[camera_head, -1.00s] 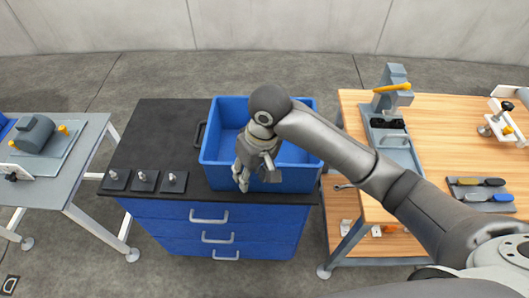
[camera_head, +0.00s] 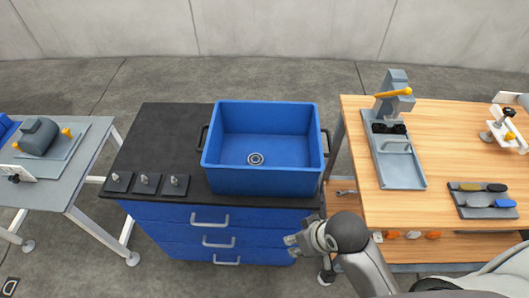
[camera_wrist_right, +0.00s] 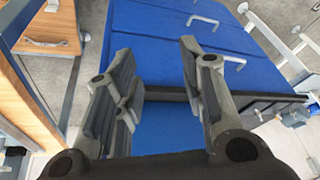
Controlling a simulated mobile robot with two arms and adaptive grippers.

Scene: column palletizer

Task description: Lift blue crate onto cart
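The blue crate (camera_head: 263,182) sits upright on the black top of a blue drawer cabinet (camera_head: 152,120), toward its right end; I cannot tell whether this cabinet is the cart. The crate has dark side handles, and a round metal part (camera_head: 255,158) lies on its floor. My right gripper (camera_head: 290,246) is apart from the crate, lower and in front of the drawers near the cabinet's right corner. In the right wrist view its two fingers (camera_wrist_right: 156,50) are spread with nothing between them, and the crate's blue wall (camera_wrist_right: 165,130) shows beyond. My left gripper is out of view.
Several small posts on black bases (camera_head: 146,182) stand at the cabinet top's front left. A wooden workbench (camera_head: 450,130) with a grey press (camera_head: 400,165) and tools is close on the right. A grey table (camera_head: 75,165) stands left. The top left of the crate is bare.

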